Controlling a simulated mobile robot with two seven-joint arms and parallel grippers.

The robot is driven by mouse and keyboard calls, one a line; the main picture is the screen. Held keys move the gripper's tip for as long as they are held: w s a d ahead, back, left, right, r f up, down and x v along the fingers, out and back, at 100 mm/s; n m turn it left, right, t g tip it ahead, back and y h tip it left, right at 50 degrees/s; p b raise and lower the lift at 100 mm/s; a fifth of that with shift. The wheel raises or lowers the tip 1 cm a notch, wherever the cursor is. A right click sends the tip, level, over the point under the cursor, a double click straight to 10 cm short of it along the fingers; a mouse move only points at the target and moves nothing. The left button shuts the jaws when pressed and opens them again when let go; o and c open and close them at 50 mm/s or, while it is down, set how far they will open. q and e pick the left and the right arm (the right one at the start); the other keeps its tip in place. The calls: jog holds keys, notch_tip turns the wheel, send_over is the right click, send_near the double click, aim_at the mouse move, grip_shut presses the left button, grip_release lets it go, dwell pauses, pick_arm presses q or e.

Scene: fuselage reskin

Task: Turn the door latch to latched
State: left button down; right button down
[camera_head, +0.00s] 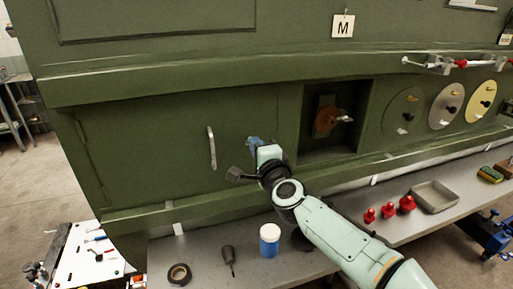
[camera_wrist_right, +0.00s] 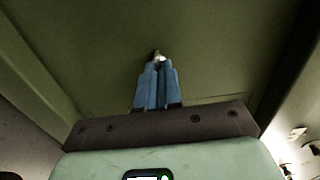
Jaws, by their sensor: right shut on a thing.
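The green door (camera_head: 150,145) is set in the green fuselage side and looks closed. A pale upright handle (camera_head: 211,148) is on it. My right gripper (camera_head: 254,142) is at the door's right part, to the right of the handle. In the right wrist view my right gripper's blue fingers (camera_wrist_right: 159,68) are together on a small shiny metal piece, the door latch (camera_wrist_right: 157,55). Only its tip shows; the fingers hide the rest, so I cannot tell which way it is turned. In the head view the gripper hides the latch. My left gripper is not in view.
Right of the door is an open recess with a reddish-brown round part (camera_head: 327,119). A grey shelf below holds a tape roll (camera_head: 179,273), a screwdriver (camera_head: 229,257), a blue-and-white can (camera_head: 270,240), red pieces (camera_head: 388,210) and a metal tray (camera_head: 435,197).

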dwell(0.4)
jog(key=c, duration=1.3)
grip_release()
